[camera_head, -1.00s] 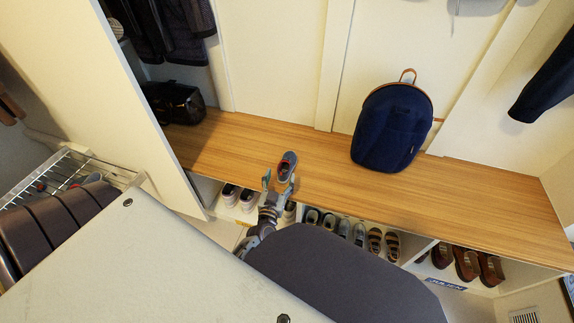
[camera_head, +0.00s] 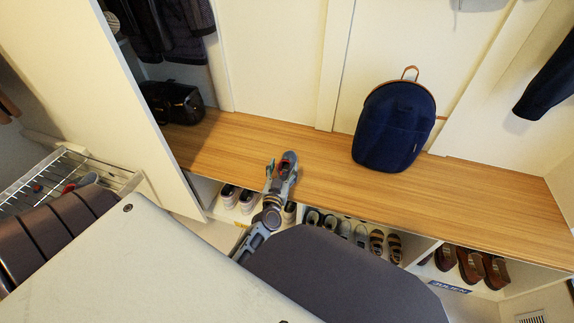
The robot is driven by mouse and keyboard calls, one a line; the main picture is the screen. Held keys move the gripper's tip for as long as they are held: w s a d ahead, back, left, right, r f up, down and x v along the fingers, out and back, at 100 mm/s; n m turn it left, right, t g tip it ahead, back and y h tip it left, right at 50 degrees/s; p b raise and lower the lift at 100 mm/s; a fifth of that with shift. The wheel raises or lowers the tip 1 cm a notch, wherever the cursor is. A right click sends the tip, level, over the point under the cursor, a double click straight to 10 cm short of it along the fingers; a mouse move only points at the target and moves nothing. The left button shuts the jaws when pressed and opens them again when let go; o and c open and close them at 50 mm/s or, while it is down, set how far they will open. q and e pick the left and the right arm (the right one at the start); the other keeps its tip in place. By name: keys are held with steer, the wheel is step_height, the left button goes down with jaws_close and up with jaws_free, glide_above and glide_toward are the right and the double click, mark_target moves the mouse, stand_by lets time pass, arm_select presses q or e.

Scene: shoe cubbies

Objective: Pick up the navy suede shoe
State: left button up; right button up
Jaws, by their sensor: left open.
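The navy suede shoe (camera_head: 288,158) lies on the wooden bench top near its front edge, with a red lining at its opening. My left gripper (camera_head: 282,168) reaches over the bench from the front, and its open fingers are on either side of the shoe. The fingers and the gripper body hide much of the shoe. I cannot tell whether the fingers touch it. My right gripper is not in view.
A navy backpack (camera_head: 394,125) stands on the bench (camera_head: 470,196) to the right. A black bag (camera_head: 173,102) sits at the left end. Cubbies below hold white sneakers (camera_head: 238,198), sandals (camera_head: 385,244) and brown shoes (camera_head: 470,262). The bench between shoe and backpack is clear.

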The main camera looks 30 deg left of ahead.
mark_target(283, 158)
arm_select(q)
steer(key=c, duration=1.2)
steer(key=shift+o, duration=0.2)
steer(key=shift+r, duration=0.1)
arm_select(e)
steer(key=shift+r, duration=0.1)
arm_select(q)
steer(key=shift+r+p, duration=0.25)
steer(key=shift+p, duration=0.15)
step_height(283, 158, up, 4)
steer(key=p, duration=0.5)
steer(key=shift+r, duration=0.25)
steer(key=shift+r+p, duration=0.2)
steer(key=shift+p, duration=0.2)
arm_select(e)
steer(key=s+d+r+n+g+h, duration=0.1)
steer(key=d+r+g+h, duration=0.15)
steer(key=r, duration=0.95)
arm_select(q)
steer(key=shift+r+p, duration=2.2)
steer(key=shift+p, duration=0.4)
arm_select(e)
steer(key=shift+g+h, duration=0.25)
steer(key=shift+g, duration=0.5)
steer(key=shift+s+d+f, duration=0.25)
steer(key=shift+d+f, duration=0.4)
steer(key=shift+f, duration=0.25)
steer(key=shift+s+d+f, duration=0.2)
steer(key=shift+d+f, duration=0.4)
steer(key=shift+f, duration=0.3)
